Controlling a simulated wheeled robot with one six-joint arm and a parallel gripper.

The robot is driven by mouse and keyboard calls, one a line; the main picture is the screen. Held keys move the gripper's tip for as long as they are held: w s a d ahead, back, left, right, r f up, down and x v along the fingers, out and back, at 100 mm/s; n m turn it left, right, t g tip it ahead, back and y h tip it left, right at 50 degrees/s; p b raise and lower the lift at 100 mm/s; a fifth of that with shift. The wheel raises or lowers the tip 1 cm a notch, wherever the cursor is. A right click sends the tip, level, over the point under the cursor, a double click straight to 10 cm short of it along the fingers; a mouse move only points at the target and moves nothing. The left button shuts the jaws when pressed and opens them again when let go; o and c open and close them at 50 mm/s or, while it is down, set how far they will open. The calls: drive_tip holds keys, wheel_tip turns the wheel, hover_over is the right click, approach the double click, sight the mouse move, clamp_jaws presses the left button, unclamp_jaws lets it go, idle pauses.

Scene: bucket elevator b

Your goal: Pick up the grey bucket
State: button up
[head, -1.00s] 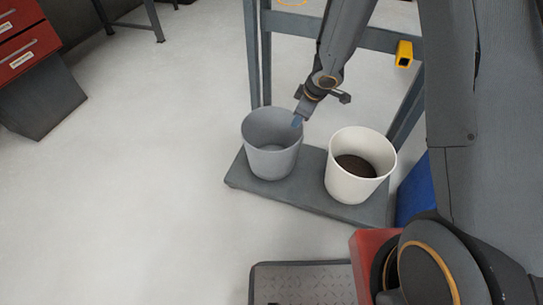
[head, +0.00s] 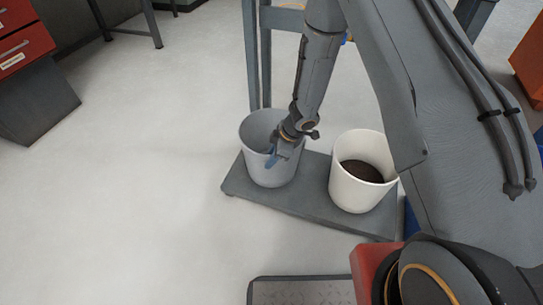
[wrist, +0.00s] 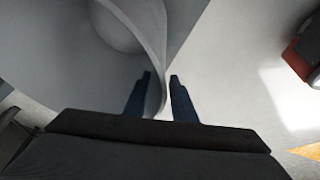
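The grey bucket (head: 256,168) stands upright on the left of a low grey platform (head: 311,221). It also fills the upper left of the wrist view (wrist: 70,60), and its inside looks empty where I can see it. My gripper (head: 272,157) is over the bucket's near right rim, pointing down. In the wrist view, the two blue fingers of my gripper (wrist: 161,86) are apart. The bucket's wall runs between them, with the left finger inside and the right finger outside. A gap shows beside the wall, so the fingers are not closed on it.
A white bucket (head: 343,188) with dark material in it stands just right of the grey one. Blue-grey frame posts (head: 249,60) rise behind the platform. A red drawer cabinet (head: 25,45) is at the far left. The floor left of the platform is clear.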

drive_tip(key=shift+x, duration=1)
clamp_jaws()
idle(0.6)
